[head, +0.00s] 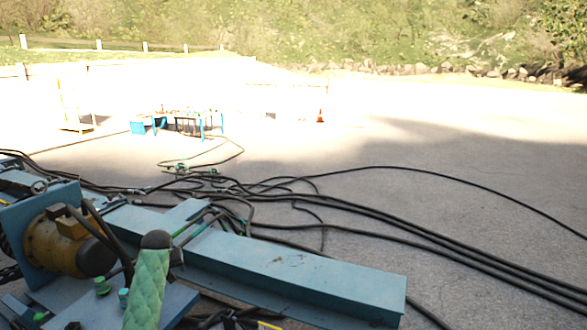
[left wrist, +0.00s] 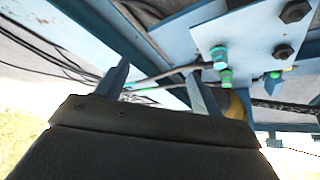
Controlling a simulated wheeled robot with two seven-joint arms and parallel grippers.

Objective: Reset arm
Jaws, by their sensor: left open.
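In the left wrist view my left gripper (left wrist: 158,70) is open, with its two grey-blue fingers spread apart and nothing between the tips. Behind the fingers are a black cable and blue machine parts; I cannot tell whether the fingers touch any of them. Neither gripper shows in the head view.
A blue steel machine frame (head: 290,272) with a yellow motor (head: 52,243) fills the lower left. A green quilted, dark-topped piece (head: 148,290) stands in front. Black cables (head: 420,225) cross the ground. A bolted plate (left wrist: 245,40) is near my left gripper. Open ground lies at right.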

